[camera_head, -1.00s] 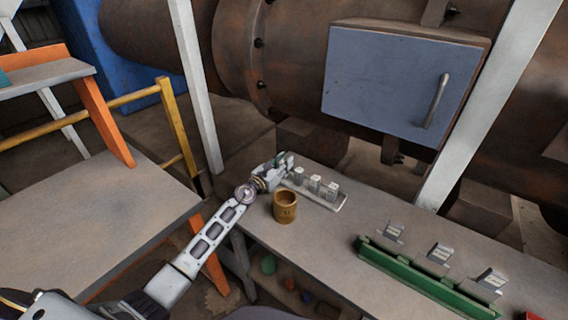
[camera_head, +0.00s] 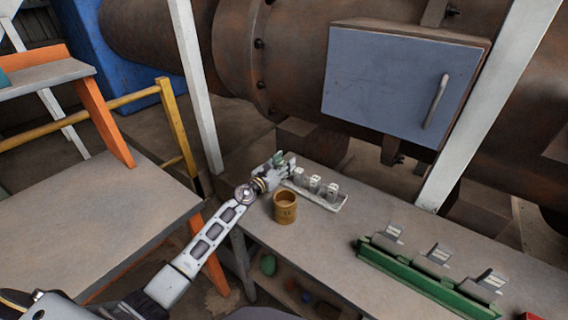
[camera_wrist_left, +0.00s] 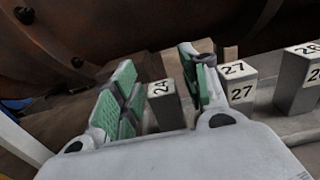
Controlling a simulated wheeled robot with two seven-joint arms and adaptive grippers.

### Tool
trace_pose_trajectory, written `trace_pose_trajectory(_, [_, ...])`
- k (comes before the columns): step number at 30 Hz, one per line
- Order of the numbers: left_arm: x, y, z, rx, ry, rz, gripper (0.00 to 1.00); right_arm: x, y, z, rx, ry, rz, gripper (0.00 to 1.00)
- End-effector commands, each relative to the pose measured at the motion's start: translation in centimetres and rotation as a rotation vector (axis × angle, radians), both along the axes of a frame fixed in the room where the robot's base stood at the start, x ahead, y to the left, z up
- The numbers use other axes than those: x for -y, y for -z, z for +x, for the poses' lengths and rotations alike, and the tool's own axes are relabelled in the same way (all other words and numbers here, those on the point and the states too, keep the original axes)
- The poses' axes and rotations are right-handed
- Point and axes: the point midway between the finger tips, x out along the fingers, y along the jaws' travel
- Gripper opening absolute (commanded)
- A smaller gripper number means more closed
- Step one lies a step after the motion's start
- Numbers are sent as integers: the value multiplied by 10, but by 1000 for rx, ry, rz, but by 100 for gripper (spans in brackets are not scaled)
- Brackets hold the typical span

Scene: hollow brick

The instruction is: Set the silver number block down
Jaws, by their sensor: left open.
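My left gripper (camera_head: 282,161) is over the far-left end of a pale tray (camera_head: 342,206) on the workbench. In the left wrist view its green-padded fingers (camera_wrist_left: 157,66) are spread apart. A silver-grey number block marked 24 (camera_wrist_left: 163,103) is between them, looking upright, with its foot hidden by the gripper body. To its right stands a block marked 27 (camera_wrist_left: 238,88), close beside the right finger, and farther right another numbered block (camera_wrist_left: 298,90). In the head view three blocks (camera_head: 314,184) show in a row on the tray. My right gripper is out of view.
A brown cup (camera_head: 285,212) stands on the bench just in front of the tray, close to my left arm. A green rack (camera_head: 420,274) with several grey pieces lies to the right. A rusty pipe with a blue-grey door (camera_head: 395,85) is behind. Bare bench lies between tray and rack.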

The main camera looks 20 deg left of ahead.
Motion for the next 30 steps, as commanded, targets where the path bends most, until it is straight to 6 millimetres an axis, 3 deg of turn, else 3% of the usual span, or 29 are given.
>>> trace_pose_trajectory(30, [-30, 2, -81, -2, 0, 2, 45, -7, -2, -6, -7, 1, 7, 91])
